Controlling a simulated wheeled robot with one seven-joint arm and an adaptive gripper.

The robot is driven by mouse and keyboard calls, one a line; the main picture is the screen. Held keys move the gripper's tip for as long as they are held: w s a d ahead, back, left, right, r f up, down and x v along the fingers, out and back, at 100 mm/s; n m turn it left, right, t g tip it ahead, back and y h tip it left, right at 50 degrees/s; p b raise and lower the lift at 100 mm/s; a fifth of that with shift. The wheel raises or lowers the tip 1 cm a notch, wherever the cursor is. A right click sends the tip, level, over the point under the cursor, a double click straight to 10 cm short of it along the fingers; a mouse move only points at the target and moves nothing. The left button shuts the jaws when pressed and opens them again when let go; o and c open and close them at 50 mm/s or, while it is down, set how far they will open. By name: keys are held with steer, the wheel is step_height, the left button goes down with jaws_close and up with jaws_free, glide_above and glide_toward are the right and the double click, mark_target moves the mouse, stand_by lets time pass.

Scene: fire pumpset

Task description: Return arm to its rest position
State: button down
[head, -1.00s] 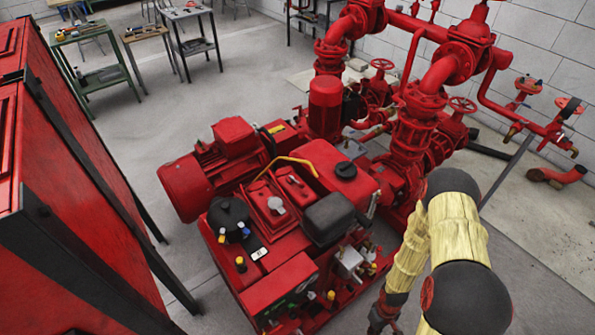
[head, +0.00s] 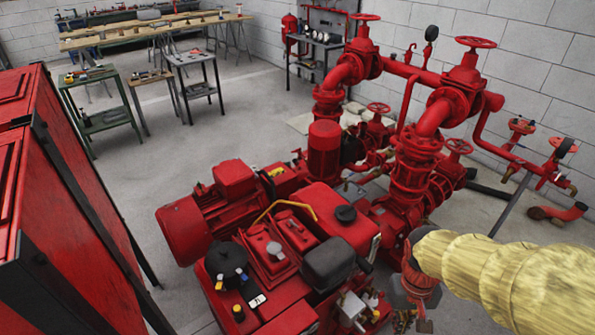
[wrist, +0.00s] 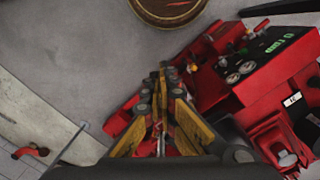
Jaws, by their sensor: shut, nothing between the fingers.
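My gripper shows in the wrist view (wrist: 160,85) with its yellow and dark fingers together and nothing between them. In the head view, my yellow-sleeved arm comes in from the right edge, and my gripper (head: 424,322) is partly seen at the bottom, right of the pump engine. The red pump engine (head: 300,230) stands in the middle of the head view. In the wrist view its control panel with gauges (wrist: 250,62) lies to the right of the fingers. I cannot tell the exact gap between gripper and engine.
A red cabinet (head: 75,200) stands at the left. Red pipes with valve wheels (head: 415,165) rise behind the engine near the wall. A green table (head: 100,105) and workbenches stand at the back. A round brown-rimmed object (wrist: 168,12) is at the wrist view's top. Open floor lies between cabinet and benches.

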steer(key=s+a+r+t, duration=0.1)
steer(key=a+r+t, duration=0.1)
steer(key=r, duration=0.6)
steer(key=s+a+r+n+t, duration=0.1)
steer(key=a+r+t, duration=0.2)
steer(key=r, duration=0.6)
steer(key=shift+s+a+r+t, duration=0.15)
steer(key=shift+s+r+t, duration=0.1)
steer(key=shift+t, duration=0.35)
steer(key=shift+w, duration=0.1)
